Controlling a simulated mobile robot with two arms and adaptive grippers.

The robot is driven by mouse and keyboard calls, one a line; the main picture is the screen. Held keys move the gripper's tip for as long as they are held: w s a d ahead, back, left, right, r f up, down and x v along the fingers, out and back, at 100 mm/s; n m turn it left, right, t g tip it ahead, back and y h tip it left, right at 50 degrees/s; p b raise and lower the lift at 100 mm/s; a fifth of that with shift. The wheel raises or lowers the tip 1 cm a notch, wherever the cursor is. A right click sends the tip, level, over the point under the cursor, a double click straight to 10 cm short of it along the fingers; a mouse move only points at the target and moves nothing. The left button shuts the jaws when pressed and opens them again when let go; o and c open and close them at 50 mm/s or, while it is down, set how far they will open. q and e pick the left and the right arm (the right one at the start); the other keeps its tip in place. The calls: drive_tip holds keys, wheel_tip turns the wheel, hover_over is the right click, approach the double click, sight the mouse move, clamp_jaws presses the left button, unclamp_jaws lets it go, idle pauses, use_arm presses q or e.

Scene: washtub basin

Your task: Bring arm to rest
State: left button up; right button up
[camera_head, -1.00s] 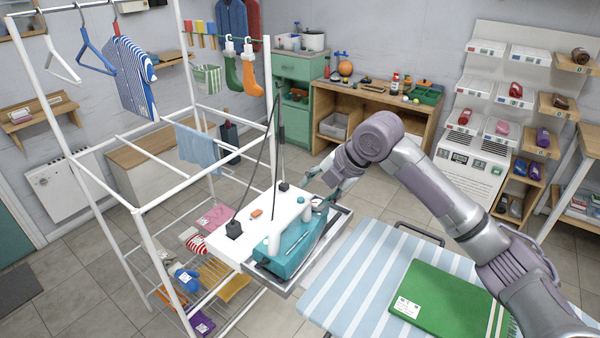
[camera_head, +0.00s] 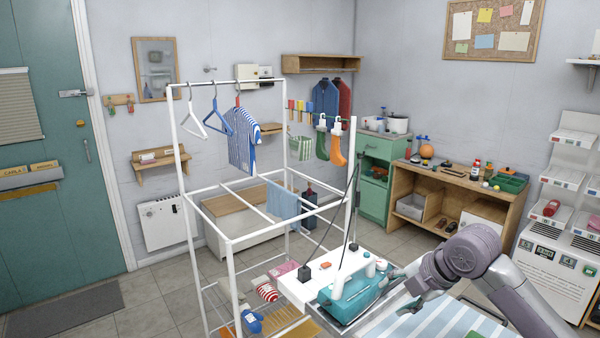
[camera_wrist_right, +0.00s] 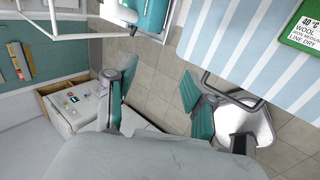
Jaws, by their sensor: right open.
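My right arm enters the head view from the lower right. Its gripper (camera_head: 408,281) is just right of the teal steam iron station (camera_head: 345,303), partly hidden by its own wrist. In the right wrist view the teal-padded fingers (camera_wrist_right: 156,98) stand wide apart, with only floor seen between them. The gripper is open and empty. The teal station also shows at the top of the wrist view (camera_wrist_right: 150,12). My left gripper is not in view.
A white drying rack (camera_head: 232,240) with hangers and a striped shirt (camera_head: 242,145) stands left of the arm. A striped ironing board (camera_head: 440,320) lies below it. A wooden workbench (camera_head: 455,195) stands behind. Open tiled floor (camera_head: 155,295) shows at left.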

drive_tip(key=s+a+f+m, duration=0.3)
drive_tip(key=s+f+m, duration=0.2)
drive_tip(key=s+f, duration=0.35)
drive_tip(key=s+a+f+m, duration=0.3)
drive_tip(key=s+f+m, duration=0.35)
drive_tip(key=f, duration=0.25)
drive_tip(key=s+d+f+m+g+h, duration=0.1)
drive_tip(key=s+d+f+m+h, duration=0.15)
drive_tip(key=s+m, duration=0.5)
drive_tip(key=s+d+f+m+g+h, duration=0.1)
drive_tip(key=s+d+f+m+h, duration=0.2)
drive_tip(key=s, duration=0.8)
wheel_tip(320, 180, down, 27)
drive_tip(key=s+d+m+g+y, duration=0.1)
drive_tip(key=s+y, duration=0.1)
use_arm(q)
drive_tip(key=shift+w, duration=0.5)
use_arm(e)
drive_tip(key=s+d+f+g, duration=0.1)
drive_tip(key=s+d+f, duration=0.2)
drive_tip(key=s+f, duration=1.1)
drive_tip(key=shift+s+h, duration=0.35)
drive_tip(key=shift+s, duration=0.5)
